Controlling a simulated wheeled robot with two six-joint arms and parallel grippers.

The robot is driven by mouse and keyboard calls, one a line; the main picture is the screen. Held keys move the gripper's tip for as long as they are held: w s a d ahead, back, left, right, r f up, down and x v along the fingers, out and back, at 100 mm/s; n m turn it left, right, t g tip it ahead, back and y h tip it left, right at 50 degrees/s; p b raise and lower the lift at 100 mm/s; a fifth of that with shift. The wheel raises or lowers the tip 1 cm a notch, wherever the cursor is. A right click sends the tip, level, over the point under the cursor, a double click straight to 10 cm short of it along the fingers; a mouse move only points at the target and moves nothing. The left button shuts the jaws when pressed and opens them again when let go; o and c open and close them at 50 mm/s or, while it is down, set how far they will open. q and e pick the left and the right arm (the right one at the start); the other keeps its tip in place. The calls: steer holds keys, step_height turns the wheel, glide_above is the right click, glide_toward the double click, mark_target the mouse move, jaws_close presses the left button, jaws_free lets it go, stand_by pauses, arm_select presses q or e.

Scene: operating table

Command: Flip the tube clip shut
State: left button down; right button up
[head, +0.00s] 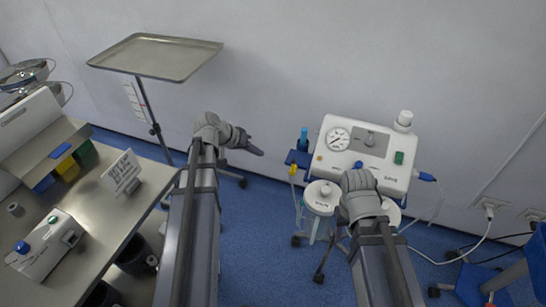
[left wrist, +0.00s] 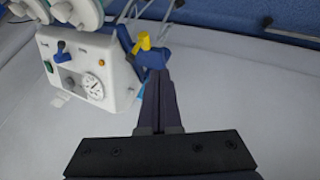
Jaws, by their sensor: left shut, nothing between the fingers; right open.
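A small yellow clip (head: 293,169) sits at the left side of the white suction machine (head: 366,150), just under a blue bracket (head: 298,158). In the left wrist view, the yellow clip (left wrist: 145,42) is by the blue bracket (left wrist: 152,57), just beyond my fingertips. I cannot tell whether the clip is open or shut. My left gripper (head: 258,151) is shut and empty, to the left of the clip and apart from it in the head view. My right gripper (head: 358,180) is open in front of the machine; its wrist hides its fingers.
A jar with a white lid (head: 322,196) hangs below the machine, beside my right arm. A steel tray stand (head: 150,57) stands at the back left. A steel table (head: 85,225) with boxes fills the left. Cables (head: 470,258) run along the floor at right.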

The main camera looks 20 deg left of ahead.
arm_select(q)
steer(key=w+d+f+b, duration=0.5)
steer(key=d+f+b, duration=0.1)
steer(key=d, duration=0.2)
steer(key=shift+f, duration=0.25)
stand_by(0.4)
steer(key=shift+d+y+p, duration=0.2)
steer(key=shift+y+p, duration=0.15)
steer(key=shift+y, duration=0.05)
